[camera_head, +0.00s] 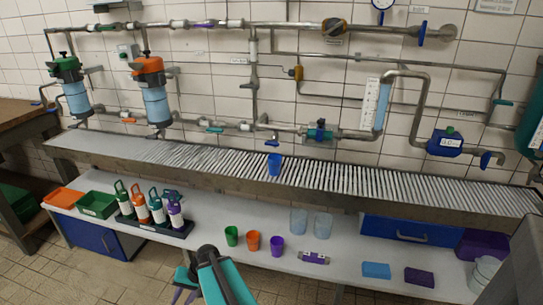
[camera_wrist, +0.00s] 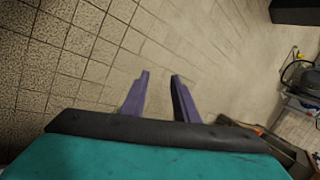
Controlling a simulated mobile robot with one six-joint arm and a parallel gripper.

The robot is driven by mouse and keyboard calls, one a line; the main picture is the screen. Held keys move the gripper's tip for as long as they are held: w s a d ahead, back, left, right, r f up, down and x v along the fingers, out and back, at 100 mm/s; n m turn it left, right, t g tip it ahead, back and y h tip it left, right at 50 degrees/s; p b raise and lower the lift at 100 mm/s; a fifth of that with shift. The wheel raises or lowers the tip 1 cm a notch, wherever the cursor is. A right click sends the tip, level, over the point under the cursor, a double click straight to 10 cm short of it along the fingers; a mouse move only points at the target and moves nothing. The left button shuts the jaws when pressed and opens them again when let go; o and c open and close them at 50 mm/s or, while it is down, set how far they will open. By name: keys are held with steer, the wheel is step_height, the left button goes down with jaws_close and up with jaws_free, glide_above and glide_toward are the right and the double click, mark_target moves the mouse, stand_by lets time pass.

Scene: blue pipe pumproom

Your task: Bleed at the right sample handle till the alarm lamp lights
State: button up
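My gripper (camera_wrist: 160,76) shows two purple fingers standing apart with only floor between them in the wrist view. In the head view my gripper (camera_head: 184,292) is low at the bottom edge, in front of the bench and away from the pipes. A small blue handle (camera_head: 271,143) is on the middle of the lower pipe, above a blue cup (camera_head: 274,165) on the slatted drain tray (camera_head: 350,180). Another blue handle (camera_head: 486,159) is at the far right pipe end. I cannot tell which is the right sample handle. I cannot make out a lit alarm lamp.
Green, orange and purple cups (camera_head: 252,241) stand on the white lower shelf (camera_head: 340,264). Bottles (camera_head: 157,207) stand in a dark rack at left; clear beakers (camera_head: 323,224) and a blue drawer (camera_head: 398,231) are at right. A grey block (camera_head: 515,260) fills the lower right corner.

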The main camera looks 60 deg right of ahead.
steer(key=w+d+r+m+t+h+b, duration=0.1)
steer(key=w+d+r+m+t+b, duration=0.1)
steer(key=d+r, duration=0.45)
steer(key=w+d+r+m+t+h+b, duration=0.1)
steer(key=d+r+m+t, duration=0.15)
steer(key=d, duration=0.65)
steer(key=m+t+h+b, duration=0.7)
steer(key=m+h+b, duration=0.1)
steer(key=m+h, duration=0.15)
glide_toward(273, 143)
steer(key=shift+n+h, duration=0.4)
steer(key=shift+h, duration=0.05)
steer(key=s+a, duration=0.1)
steer(key=s+a+f, duration=0.1)
steer(key=s, duration=0.1)
steer(key=shift+s+a, duration=0.1)
steer(key=shift+a, duration=0.1)
steer(key=shift+w+d+r+p, duration=0.1)
steer(key=shift+w+d+p, duration=0.25)
steer(key=shift+p, duration=1.25)
steer(key=p+x, duration=0.1)
steer(key=p, duration=0.5)
steer(key=shift+w+p, duration=0.3)
steer(key=shift+w, duration=0.1)
steer(key=shift+p+x, duration=0.35)
steer(key=shift+x, duration=5.25)
